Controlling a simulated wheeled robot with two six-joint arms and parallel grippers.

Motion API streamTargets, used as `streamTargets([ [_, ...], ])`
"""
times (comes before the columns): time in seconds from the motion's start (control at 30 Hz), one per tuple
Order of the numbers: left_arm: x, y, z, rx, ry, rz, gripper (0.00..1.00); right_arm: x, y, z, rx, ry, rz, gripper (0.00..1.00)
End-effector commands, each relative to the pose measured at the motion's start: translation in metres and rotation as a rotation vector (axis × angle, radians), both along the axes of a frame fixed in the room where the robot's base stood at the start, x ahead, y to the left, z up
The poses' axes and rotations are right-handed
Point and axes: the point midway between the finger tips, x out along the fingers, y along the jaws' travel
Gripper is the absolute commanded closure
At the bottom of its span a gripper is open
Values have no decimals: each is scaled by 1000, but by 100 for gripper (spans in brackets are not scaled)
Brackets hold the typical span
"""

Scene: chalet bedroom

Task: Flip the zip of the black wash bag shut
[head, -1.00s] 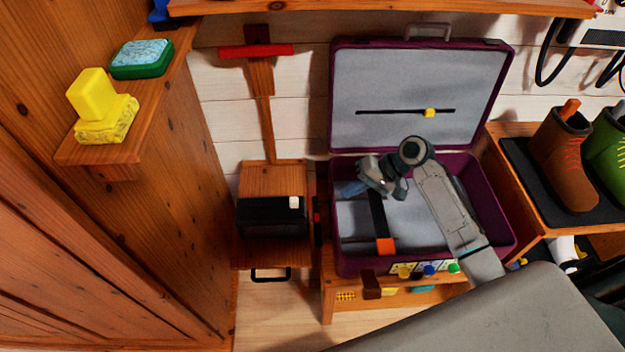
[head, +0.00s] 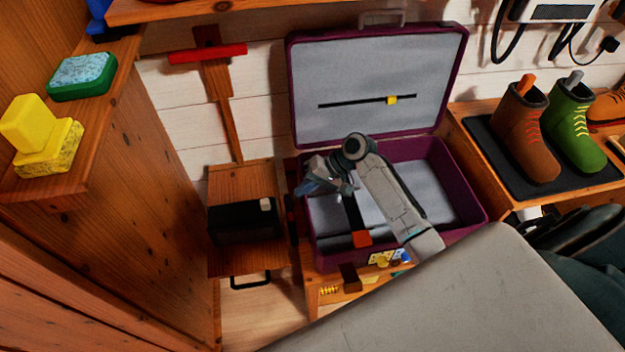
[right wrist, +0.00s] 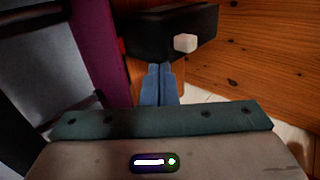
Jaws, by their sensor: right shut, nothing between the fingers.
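The black wash bag (head: 240,226) sits on a small wooden stand left of the purple suitcase. A small white block, likely its zip tab (head: 266,204), is at its top right corner. In the right wrist view the bag (right wrist: 150,35) is at the top, with the white tab (right wrist: 186,43) on its near face. My right gripper (head: 305,188) is over the left part of the open suitcase, right of the bag and apart from it. In the right wrist view its blue fingers (right wrist: 158,84) are together and empty, pointing toward the bag. My left gripper is not in view.
The open purple suitcase (head: 478,210) stands right of the bag, its lid up against the wall. Boots (head: 530,135) stand on a black mat at right.

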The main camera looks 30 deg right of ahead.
Motion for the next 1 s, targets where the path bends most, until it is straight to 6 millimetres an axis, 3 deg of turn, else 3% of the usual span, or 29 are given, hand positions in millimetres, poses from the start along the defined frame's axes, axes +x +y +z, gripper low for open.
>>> streamTargets([
  [0.17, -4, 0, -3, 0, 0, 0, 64, 8, 28, -25, 3, 1, 0, 100],
  [0.4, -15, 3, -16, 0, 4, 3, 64, 16, 58, -24, 0, -1, 1, 100],
  [1.0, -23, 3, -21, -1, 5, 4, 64, 20, 70, -23, 0, -1, 1, 100],
])
